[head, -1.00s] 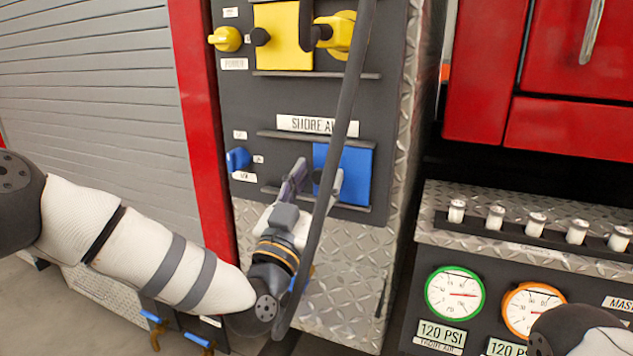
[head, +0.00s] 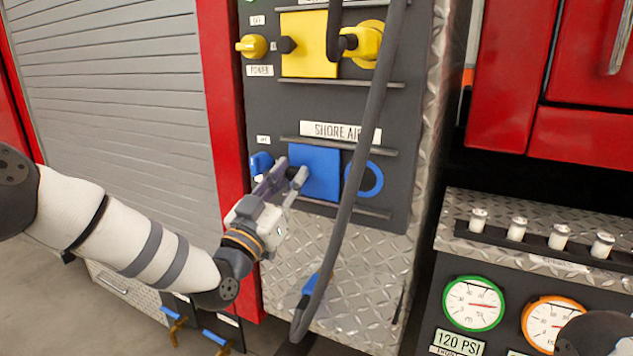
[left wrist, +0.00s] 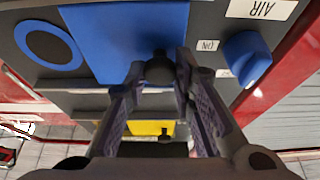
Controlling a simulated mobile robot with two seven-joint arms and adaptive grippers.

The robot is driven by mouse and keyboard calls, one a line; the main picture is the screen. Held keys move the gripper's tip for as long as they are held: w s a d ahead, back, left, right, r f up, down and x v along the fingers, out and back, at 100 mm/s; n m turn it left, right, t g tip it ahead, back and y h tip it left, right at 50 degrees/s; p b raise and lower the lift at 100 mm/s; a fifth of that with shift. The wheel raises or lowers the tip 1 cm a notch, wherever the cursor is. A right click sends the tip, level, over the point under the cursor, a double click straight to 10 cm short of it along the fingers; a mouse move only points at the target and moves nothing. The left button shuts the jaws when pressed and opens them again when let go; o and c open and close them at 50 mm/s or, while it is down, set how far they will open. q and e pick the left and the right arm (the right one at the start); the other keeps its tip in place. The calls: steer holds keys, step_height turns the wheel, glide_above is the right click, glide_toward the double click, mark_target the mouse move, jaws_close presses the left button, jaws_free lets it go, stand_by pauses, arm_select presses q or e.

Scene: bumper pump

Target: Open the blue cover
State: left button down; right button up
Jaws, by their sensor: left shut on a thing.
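The blue cover (head: 318,172) is a flat square plate under the "SHORE AIR" label on the dark panel. It sits left of a blue ring (head: 372,180) around a dark port, which is uncovered. In the left wrist view, the cover (left wrist: 125,38) carries a dark knob (left wrist: 159,68). My left gripper (head: 285,176) is at the cover's left part, with its fingers shut on that knob. The fingers also show in the left wrist view (left wrist: 158,80). My right gripper is not in view; only a dark part of my right arm shows at the lower right edge.
A blue switch (head: 261,164) is close left of my left gripper. A black hose (head: 365,140) hangs in front of the panel from the yellow connector (head: 368,42). A yellow cover (head: 310,45) is above. Gauges (head: 473,304) are at the lower right.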

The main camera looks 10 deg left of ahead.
arm_select(q)
steer(key=shift+w+a, duration=0.1)
steer(key=shift+a, duration=0.25)
steer(key=c, duration=1.4)
jaws_free()
steer(key=shift+o, duration=0.2)
steer(key=v, duration=1.2)
steer(key=shift+f, duration=0.15)
